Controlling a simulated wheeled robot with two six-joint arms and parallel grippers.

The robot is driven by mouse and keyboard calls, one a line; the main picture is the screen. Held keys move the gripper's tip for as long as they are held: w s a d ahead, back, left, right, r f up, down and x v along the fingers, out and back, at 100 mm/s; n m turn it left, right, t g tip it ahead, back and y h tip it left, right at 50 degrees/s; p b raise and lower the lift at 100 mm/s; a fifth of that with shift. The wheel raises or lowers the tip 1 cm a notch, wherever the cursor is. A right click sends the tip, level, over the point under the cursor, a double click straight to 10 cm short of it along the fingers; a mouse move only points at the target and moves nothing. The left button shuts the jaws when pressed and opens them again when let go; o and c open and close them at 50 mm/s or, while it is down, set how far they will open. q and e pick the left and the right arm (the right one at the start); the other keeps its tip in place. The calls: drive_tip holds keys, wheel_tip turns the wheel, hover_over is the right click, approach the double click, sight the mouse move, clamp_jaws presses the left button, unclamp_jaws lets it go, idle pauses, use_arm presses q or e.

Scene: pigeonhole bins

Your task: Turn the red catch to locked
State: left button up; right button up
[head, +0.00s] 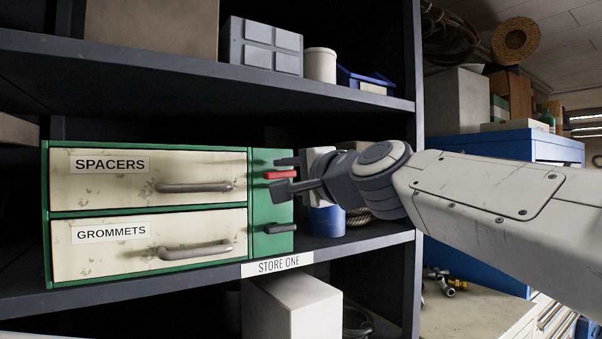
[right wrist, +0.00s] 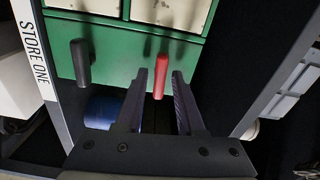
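The red catch (head: 281,174) sits on the green right-hand strip of the drawer cabinet, beside the SPACERS drawer (head: 110,185). It lies level, and in the right wrist view the red catch (right wrist: 161,77) stands between the two fingers. My right gripper (head: 284,176) is open, with one finger above the catch and one below. In the right wrist view a gap shows between the catch and each finger of the gripper (right wrist: 160,74). I see no lock marking. My left gripper is not in view.
A dark catch (head: 280,228) lies level below, beside the GROMMETS drawer (head: 110,250); both drawers look shut. A blue cylinder (head: 327,221) stands on the shelf behind my gripper. A shelf board (head: 200,75) runs above, and a shelf upright (head: 412,130) stands to the right.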

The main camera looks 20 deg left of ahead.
sight(283, 175)
drive_tip(key=b+v, duration=0.1)
drive_tip(key=v, duration=0.3)
drive_tip(key=shift+s+d+b, duration=0.25)
drive_tip(key=shift+d+b, duration=0.05)
drive_tip(key=shift+b, duration=0.1)
drive_tip(key=shift+s+d, duration=0.45)
drive_tip(key=shift+d, duration=0.05)
